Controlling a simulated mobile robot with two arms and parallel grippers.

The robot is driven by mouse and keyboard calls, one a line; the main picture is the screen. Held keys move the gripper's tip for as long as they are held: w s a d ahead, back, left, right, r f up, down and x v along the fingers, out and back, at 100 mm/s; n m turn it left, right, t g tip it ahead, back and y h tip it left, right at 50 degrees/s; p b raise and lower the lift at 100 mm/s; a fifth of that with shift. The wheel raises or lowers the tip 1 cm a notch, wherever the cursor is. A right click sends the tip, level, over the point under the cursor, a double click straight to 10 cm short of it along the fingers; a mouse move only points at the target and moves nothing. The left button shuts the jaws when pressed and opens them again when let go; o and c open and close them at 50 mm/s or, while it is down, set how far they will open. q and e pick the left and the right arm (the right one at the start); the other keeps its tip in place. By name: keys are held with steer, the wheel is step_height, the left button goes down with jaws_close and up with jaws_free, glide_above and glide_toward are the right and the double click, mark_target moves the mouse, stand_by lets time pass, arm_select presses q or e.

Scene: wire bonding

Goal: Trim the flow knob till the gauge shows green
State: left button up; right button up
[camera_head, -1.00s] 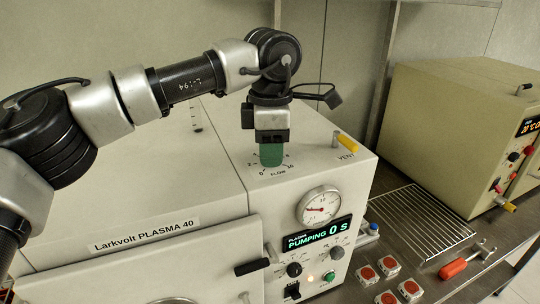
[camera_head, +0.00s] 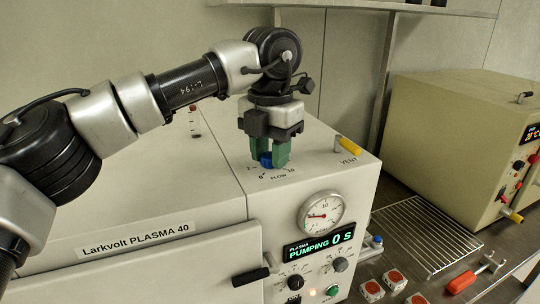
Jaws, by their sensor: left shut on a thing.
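My right gripper is not in view.
A yellow VENT lever (camera_head: 348,144) stands right of the knob. A slim column with small marks (camera_head: 194,120) is behind left. A wire rack (camera_head: 425,226), red-topped white blocks (camera_head: 395,280) and a red-handled tool (camera_head: 461,282) lie on the bench. A beige oven (camera_head: 450,140) stands right.

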arm_select(q)
steer(key=shift+r+n, duration=0.2)
steer(key=shift+n, duration=0.7)
steer(key=o, duration=0.9)
steer(key=shift+w+f, duration=0.1)
steer(key=shift+o, duration=0.2)
step_height(320, 180, up, 11)
steer(key=shift+f, duration=0.2)
